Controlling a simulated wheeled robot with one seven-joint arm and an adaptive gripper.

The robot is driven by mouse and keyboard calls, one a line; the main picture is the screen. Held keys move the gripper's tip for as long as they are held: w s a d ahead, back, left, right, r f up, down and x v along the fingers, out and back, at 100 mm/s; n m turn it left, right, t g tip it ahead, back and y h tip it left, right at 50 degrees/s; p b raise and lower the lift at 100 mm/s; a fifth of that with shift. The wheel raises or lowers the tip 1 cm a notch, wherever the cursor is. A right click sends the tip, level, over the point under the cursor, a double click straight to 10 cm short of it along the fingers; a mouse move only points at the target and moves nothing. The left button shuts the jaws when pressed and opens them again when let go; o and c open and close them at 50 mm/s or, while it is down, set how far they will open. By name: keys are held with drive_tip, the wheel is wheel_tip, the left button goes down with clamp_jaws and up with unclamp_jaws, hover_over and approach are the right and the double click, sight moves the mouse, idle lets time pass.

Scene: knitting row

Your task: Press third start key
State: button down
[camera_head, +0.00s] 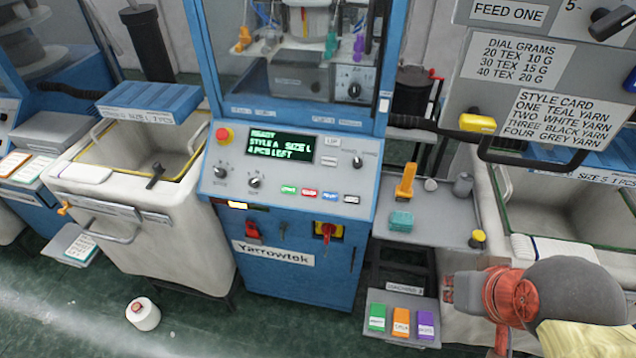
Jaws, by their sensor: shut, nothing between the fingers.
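The blue Yarrowtek machine stands in the middle, with a sloped grey control panel (235,170). A row of small keys sits along its lower edge: a green key (289,190), a red key (309,193), a blue key (330,196) and a dark key (351,199). Their lettering is too small to read surely. The display (281,145) reads "READY, STYLE A, SIZE L, 4 PCS LEFT". My gripper (452,291) is at the lower right, shut and empty, apart from the panel and well to the right of the keys.
A red emergency button (223,135) and several knobs share the panel. A grey side shelf (440,225) holds an orange item and teal blocks. Pale bins (120,215) flank the machine. A tray (402,338) with green, orange and purple packs sits low.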

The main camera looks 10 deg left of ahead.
drive_tip(key=w+a+n+t+y+p, duration=0.1)
drive_tip(key=w+a+n+p, duration=0.1)
drive_tip(key=w+a+n, duration=0.35)
drive_tip(key=w+a+n+t+p, duration=0.1)
drive_tip(key=w+a+n, duration=0.15)
drive_tip(key=w, duration=0.65)
drive_tip(key=w+a+n+t+y+p, duration=0.15)
drive_tip(key=w+a+n, duration=0.25)
drive_tip(key=w, duration=0.4)
drive_tip(key=w+a+f+n+y+p, duration=0.1)
drive_tip(key=a+f+n+y+p, duration=0.1)
drive_tip(key=a+n, duration=0.5)
drive_tip(key=w+a+f+n+y+p, duration=0.2)
drive_tip(key=a+f+n+y, duration=0.2)
drive_tip(key=a, duration=1.4)
drive_tip(key=f+n, duration=0.1)
drive_tip(key=n, duration=0.1)
drive_tip(key=shift+w+a+f+n+y, duration=0.2)
drive_tip(key=shift+f+n+y, duration=0.05)
drive_tip(key=shift+n+y, duration=0.15)
